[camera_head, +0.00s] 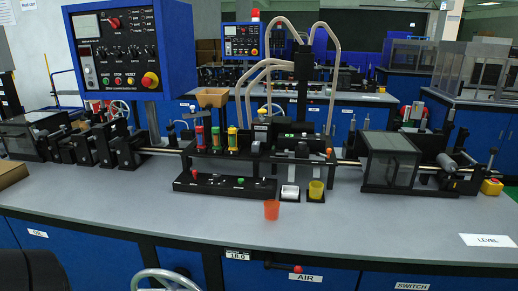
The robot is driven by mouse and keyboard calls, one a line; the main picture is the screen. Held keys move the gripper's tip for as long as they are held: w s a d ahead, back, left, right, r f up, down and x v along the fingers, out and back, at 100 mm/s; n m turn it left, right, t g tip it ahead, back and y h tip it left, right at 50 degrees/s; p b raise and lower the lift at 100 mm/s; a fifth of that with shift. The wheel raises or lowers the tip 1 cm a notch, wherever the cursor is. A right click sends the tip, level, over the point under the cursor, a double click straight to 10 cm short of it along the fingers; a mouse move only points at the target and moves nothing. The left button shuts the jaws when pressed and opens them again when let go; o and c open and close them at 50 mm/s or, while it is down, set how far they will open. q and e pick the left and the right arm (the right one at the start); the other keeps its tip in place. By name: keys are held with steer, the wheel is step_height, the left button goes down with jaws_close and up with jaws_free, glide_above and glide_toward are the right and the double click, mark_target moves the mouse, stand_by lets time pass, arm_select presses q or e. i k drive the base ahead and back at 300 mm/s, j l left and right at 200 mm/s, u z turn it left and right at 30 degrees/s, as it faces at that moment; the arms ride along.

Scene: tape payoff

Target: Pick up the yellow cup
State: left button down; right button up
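The yellow cup (316,190) stands upright in a small black holder at the front of the tape machine, right of centre on the grey bench. A silver-white cylinder (290,193) sits just left of it in a similar black holder. An orange cup (271,209) stands on the bare bench, in front and to the left of the yellow cup. The yellow cup is apart from the orange one, and its upper part is in clear view. Neither of my grippers shows in the head view.
A black button panel (225,186) lies left of the cups, with the machine (300,150) behind them. A clear-sided box (391,160) stands to the right. The grey bench top (380,225) is free in front, with a "LEVEL" label (488,240) at right.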

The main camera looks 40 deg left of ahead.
mark_target(316, 191)
steer(key=u, duration=0.8)
